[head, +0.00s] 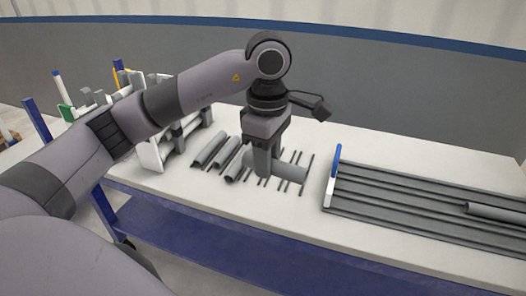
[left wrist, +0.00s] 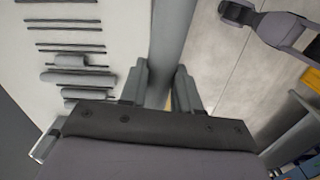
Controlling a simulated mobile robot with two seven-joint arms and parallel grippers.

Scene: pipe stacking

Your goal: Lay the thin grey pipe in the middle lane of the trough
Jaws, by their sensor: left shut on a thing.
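My left gripper (head: 268,172) is shut on a grey pipe (head: 292,173) above the slotted part of the table. In the left wrist view the held pipe (left wrist: 173,40) runs up between the two fingers (left wrist: 160,85) and out of the top of the picture. The fingers hide part of it. The grey trough (head: 400,202) lies on the table to the right of the gripper, its long lanes running left to right. Another grey pipe (head: 495,212) lies in the trough at the right picture edge; I cannot tell which lane it is in.
Several short grey pipes (head: 209,149) lie on the table left of my gripper, near dark slots (head: 302,165). A white rack (head: 150,152) with pipes stands further left, partly behind my arm. A blue upright piece (head: 336,162) rises at the trough's left end. The table (head: 360,145) is bare behind the trough.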

